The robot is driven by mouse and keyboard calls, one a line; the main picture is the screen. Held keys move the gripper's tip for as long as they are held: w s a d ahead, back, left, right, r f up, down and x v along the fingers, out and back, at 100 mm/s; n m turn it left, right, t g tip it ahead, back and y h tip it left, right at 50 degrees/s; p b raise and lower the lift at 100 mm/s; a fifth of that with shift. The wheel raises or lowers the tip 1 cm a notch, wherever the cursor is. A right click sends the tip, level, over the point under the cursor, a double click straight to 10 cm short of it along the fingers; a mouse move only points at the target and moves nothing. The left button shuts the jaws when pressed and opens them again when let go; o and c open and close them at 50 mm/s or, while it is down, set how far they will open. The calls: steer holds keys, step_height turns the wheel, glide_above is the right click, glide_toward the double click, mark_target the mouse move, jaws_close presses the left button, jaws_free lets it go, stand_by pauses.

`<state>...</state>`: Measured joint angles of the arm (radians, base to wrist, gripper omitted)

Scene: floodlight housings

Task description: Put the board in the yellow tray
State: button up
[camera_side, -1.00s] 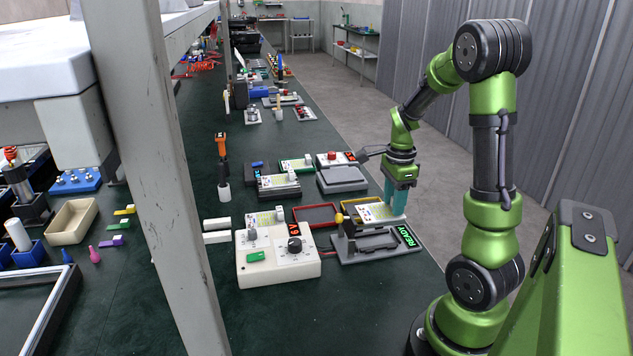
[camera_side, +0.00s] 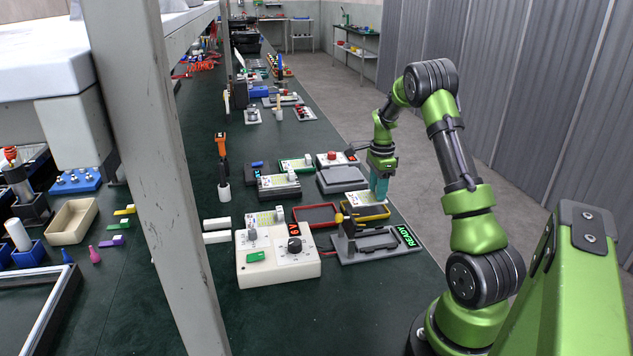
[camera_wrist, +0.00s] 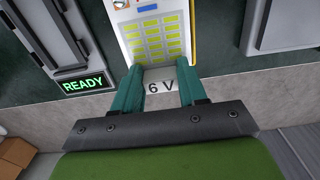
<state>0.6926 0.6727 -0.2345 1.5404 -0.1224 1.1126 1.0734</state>
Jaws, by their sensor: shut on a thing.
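The board (camera_side: 364,203) is white with rows of yellow-green cells and a "6 V" label. My gripper (camera_side: 381,199) is shut on its near edge, around the label end, and the board also shows in the wrist view (camera_wrist: 157,40). The yellow tray (camera_side: 378,215) lies under the board on the bench, mostly hidden by it; a strip of its yellow rim shows along the board's right side in the wrist view (camera_wrist: 193,38). I cannot tell whether the board touches the tray floor.
The grey test fixture with a lit READY sign (camera_side: 407,236) stands in front of the tray. A red tray (camera_side: 316,214) lies to the left, and a white power unit (camera_side: 277,258) reading 6 V front left. A grey fixture (camera_side: 341,180) sits behind.

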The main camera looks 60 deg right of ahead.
steer(key=shift+d+f, duration=0.1)
steer(key=shift+f, duration=1.65)
steer(key=o, duration=1.1)
steer(key=shift+f, duration=0.15)
steer(key=shift+c, duration=0.2)
